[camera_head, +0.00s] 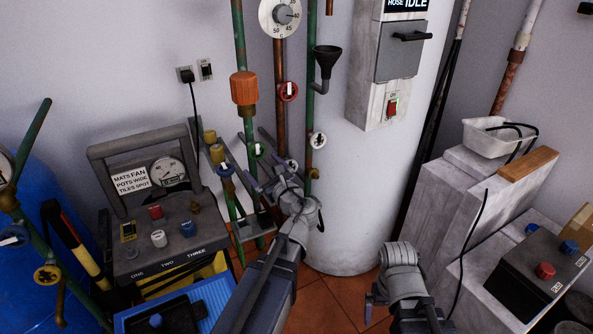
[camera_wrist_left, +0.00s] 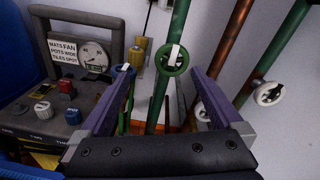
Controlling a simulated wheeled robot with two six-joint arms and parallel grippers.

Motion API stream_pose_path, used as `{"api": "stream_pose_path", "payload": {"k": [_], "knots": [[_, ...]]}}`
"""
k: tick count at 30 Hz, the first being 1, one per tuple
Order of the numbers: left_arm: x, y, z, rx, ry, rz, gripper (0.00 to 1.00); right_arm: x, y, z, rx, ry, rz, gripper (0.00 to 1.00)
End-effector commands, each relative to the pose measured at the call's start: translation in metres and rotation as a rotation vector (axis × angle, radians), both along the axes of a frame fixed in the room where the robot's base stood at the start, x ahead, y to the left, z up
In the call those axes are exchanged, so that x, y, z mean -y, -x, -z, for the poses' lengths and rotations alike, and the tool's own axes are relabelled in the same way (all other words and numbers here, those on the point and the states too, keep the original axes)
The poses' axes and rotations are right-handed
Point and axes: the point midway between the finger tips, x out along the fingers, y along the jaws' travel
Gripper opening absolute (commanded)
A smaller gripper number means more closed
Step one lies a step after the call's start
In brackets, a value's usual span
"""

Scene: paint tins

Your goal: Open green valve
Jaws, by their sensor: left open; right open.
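The green valve (camera_wrist_left: 173,59) is a round green wheel with a white bar on a green pipe. In the left wrist view it sits ahead of my left gripper (camera_wrist_left: 163,78), between the two purple fingers, which do not appear to touch it. The bar runs roughly along the pipe. In the head view the green valve (camera_head: 258,151) is small and partly crowded by the left gripper (camera_head: 258,163), which is open around its area. My right gripper (camera_head: 371,301) is low at the right, open and away from the pipes, mostly hidden by its own wrist.
White valves (camera_head: 318,140) and a red valve (camera_head: 288,91) are on neighbouring pipes. A grey control box (camera_head: 180,232) stands at left. A white tank (camera_head: 345,215) is behind the grippers. Floor between the arms is clear.

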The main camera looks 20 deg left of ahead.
Motion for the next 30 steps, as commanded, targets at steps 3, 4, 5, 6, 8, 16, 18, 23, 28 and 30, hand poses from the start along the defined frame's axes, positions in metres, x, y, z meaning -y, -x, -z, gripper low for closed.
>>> {"api": "stream_pose_path", "payload": {"k": [3, 4, 5, 6, 8, 16, 18, 23, 28, 30], "knots": [[-0.004, -0.003, 0.004, -0.035, -0.076, 0.014, 1.00, 0.000, 0.000, 0.012, 0.000, 0.000, 0.000, 1.00], [-0.004, -0.004, 0.003, -0.039, -0.087, 0.016, 1.00, 0.000, 0.000, 0.013, 0.000, 0.000, 0.000, 1.00], [-0.004, -0.004, 0.003, -0.042, -0.094, 0.019, 1.00, 0.000, 0.000, 0.013, 0.000, 0.000, 0.000, 1.00], [-0.004, -0.004, 0.002, -0.044, -0.099, 0.019, 1.00, 0.000, 0.000, 0.012, 0.000, 0.000, 0.000, 1.00], [-0.004, -0.004, 0.001, -0.046, -0.101, 0.020, 1.00, 0.000, 0.000, 0.011, 0.000, 0.000, 0.000, 1.00], [-0.028, -0.025, 0.001, -0.044, -0.097, 0.015, 1.00, 0.000, 0.000, 0.011, 0.000, 0.000, 0.000, 1.00], [-0.036, -0.033, 0.001, -0.044, -0.097, 0.017, 1.00, 0.000, 0.000, 0.011, 0.000, 0.000, 0.000, 1.00], [-0.052, -0.046, 0.001, -0.043, -0.096, 0.016, 1.00, 0.000, 0.000, 0.011, 0.000, 0.000, 0.000, 1.00], [-0.062, -0.053, 0.001, -0.043, -0.096, 0.016, 1.00, 0.000, 0.000, 0.011, 0.000, 0.000, 0.000, 1.00], [-0.063, -0.055, 0.001, -0.044, -0.095, 0.018, 1.00, 0.000, 0.000, 0.011, 0.000, 0.000, 0.000, 1.00]]}}
